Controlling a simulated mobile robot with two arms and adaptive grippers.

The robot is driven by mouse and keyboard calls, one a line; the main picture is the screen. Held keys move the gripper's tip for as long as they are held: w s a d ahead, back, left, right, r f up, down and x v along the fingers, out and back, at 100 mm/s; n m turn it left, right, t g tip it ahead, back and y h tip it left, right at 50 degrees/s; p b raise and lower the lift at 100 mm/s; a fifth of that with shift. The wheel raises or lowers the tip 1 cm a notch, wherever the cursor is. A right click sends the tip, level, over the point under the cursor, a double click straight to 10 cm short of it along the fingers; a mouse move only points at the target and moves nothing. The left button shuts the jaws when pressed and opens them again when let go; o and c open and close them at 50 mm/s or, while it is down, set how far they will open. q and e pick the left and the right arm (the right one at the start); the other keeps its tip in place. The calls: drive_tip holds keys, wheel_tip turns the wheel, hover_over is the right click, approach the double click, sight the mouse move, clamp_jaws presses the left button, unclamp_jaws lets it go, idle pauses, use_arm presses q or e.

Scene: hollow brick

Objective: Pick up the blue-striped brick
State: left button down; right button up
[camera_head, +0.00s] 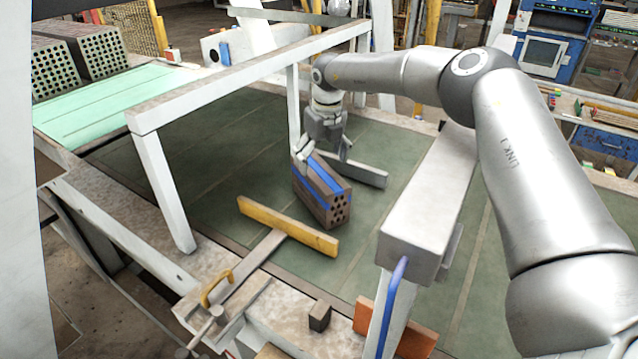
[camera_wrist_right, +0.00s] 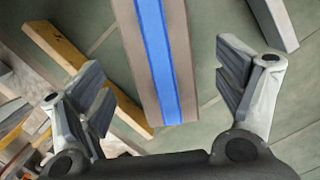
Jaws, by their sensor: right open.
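The blue-striped brick (camera_head: 322,191) is brown and hollow, with blue bands and round holes in its near end. It stands on the green conveyor surface (camera_head: 225,140) in the head view. My right gripper (camera_head: 324,150) is above the brick's far end, fingers pointing down. In the right wrist view the brick (camera_wrist_right: 160,60) lies between the two spread fingers of my right gripper (camera_wrist_right: 165,95), with a gap on each side. The right gripper is open and holds nothing. My left gripper is in neither view.
A yellow wooden bar (camera_head: 288,226) lies in front of the brick, and a grey bar (camera_head: 358,172) lies behind it. A white frame (camera_head: 245,75) spans the conveyor at left. A grey beam (camera_head: 430,205) stands at right. A small dark block (camera_head: 319,316) sits on the near ledge.

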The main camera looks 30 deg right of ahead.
sight(320, 171)
drive_tip(key=shift+w+f+p, duration=0.2)
drive_tip(key=shift+f+p, duration=0.2)
drive_tip(key=shift+f, duration=0.2)
drive_tip(key=f+p, duration=0.1)
drive_tip(key=f, duration=0.1)
drive_tip(key=f+p, duration=0.1)
drive_tip(key=f, duration=0.1)
drive_tip(key=shift+w+p, duration=0.2)
drive_tip(key=shift+p, duration=0.2)
drive_tip(key=shift+w+f, duration=0.15)
drive_tip(key=shift+f, duration=0.2)
drive_tip(key=c, duration=1.9)
drive_tip(key=shift+w+r, duration=0.1)
drive_tip(key=shift+r, duration=0.1)
clamp_jaws()
